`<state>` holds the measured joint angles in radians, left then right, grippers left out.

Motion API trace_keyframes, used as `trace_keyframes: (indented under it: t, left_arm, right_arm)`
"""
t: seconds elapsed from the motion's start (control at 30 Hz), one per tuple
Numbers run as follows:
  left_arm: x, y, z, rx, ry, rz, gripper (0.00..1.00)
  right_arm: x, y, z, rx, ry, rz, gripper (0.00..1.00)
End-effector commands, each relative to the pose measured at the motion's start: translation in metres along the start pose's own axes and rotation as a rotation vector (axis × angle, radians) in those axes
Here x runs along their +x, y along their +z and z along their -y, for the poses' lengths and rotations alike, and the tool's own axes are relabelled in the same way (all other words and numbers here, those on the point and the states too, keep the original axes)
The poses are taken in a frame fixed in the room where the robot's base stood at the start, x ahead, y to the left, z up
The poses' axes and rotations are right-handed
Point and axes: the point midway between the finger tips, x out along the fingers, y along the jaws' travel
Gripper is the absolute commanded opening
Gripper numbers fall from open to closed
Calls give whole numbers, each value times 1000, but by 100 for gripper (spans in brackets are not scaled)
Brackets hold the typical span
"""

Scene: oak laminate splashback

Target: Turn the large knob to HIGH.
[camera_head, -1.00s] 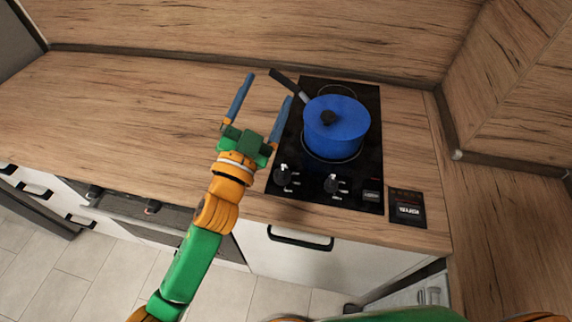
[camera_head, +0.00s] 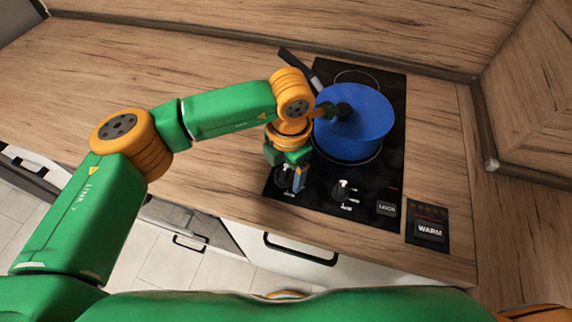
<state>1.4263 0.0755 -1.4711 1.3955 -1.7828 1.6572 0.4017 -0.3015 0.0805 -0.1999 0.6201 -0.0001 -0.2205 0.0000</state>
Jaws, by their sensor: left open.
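Two knobs sit on the front of the black cooktop (camera_head: 372,185): a left knob (camera_head: 282,178) and a right knob (camera_head: 343,190). I cannot tell clearly from their size which is the large one. My left gripper (camera_head: 291,178) points down at the left knob, open, with a blue finger beside it. The gripper and wrist partly hide this knob, and I cannot tell whether the fingers touch it. A small display (camera_head: 430,232) right of the cooktop reads WARM. My right gripper is not in view.
A blue lidded pot (camera_head: 357,125) with a dark handle stands on the cooktop, right beside my left wrist and forearm. The wooden counter (camera_head: 110,90) to the left is clear. A drawer handle (camera_head: 300,250) shows below the counter's front edge.

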Motion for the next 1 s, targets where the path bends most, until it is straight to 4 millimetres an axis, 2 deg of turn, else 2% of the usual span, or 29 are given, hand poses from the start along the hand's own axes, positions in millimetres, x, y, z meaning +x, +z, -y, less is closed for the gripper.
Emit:
trace_keyframes:
  t: [0.27, 0.37, 0.5, 0.57, 0.6, 0.83, 1.0]
  left_arm:
    - [6, 0, 0, 1, -2, 1, 83]
    - [6, 0, 1, 1, -2, 1, 59]
    - [6, 0, 1, 1, -2, 2, 21]
    - [6, 0, 1, 1, -2, 2, 5]
    - [6, 0, 1, 1, -2, 2, 0]
    - [7, 0, 1, 26, -1, 5, 0]
    - [10, 0, 1, 106, -1, 11, 0]
  right_arm:
    - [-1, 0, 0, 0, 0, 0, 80]
    - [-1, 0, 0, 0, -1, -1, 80]
    - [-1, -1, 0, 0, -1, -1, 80]
    - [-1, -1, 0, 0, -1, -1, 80]
    - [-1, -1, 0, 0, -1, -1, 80]
    - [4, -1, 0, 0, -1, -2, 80]
    - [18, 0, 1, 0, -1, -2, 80]
